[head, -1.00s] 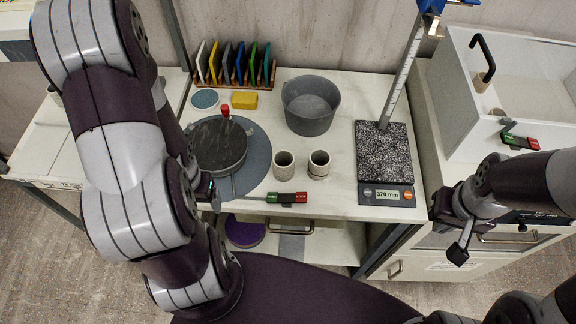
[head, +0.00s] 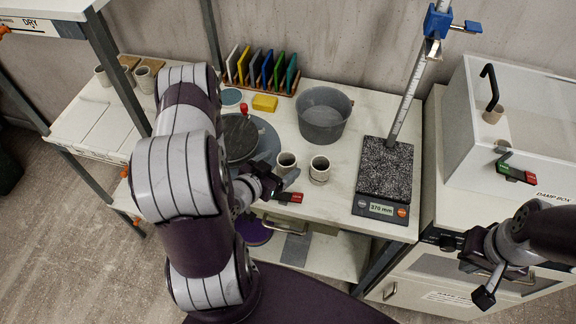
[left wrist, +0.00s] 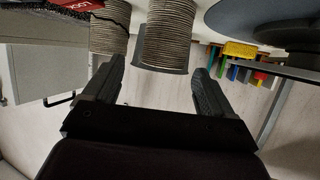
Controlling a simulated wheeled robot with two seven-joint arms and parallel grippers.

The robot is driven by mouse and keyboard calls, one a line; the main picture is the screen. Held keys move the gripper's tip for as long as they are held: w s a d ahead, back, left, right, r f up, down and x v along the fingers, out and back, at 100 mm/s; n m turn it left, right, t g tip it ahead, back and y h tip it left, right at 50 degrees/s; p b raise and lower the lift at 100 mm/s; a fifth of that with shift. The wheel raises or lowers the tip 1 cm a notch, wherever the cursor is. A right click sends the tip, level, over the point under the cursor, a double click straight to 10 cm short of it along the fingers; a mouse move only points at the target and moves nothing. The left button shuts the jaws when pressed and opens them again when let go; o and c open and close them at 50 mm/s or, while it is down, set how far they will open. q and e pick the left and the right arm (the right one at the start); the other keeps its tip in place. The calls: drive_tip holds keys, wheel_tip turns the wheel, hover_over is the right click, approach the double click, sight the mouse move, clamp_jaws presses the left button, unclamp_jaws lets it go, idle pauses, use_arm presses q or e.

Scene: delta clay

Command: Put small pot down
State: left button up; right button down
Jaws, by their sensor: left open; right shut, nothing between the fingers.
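Two small ribbed grey pots stand upright on the white worktop, the left pot (head: 287,163) and the right pot (head: 320,170). In the left wrist view, which is upside down, the left pot (left wrist: 168,32) shows beyond and between my fingertips, and the right pot (left wrist: 109,32) is beside the other finger. My left gripper (head: 287,186) is open, just in front of the left pot; no pot is held, and contact cannot be told. My right gripper (head: 487,288) is shut and empty, off to the right in front of the damp box cabinet.
The potter's wheel (head: 266,138), partly hidden by my left arm, is left of the pots. A grey bucket (head: 324,116) stands behind them; a height gauge base (head: 386,168) is to the right. A tool with a red handle (head: 290,197) lies at the front edge. More pots (head: 143,80) stand on the left shelf.

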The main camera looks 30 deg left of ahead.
sight(292, 156)
use_arm(q)
drive_tip(key=x, duration=0.4)
drive_tip(key=shift+w+a+f+p, duration=0.1)
drive_tip(key=shift+w+f+p, duration=0.05)
drive_tip(key=shift+w+p, duration=0.2)
drive_tip(key=shift+s, duration=0.1)
drive_tip(key=c, duration=1.2)
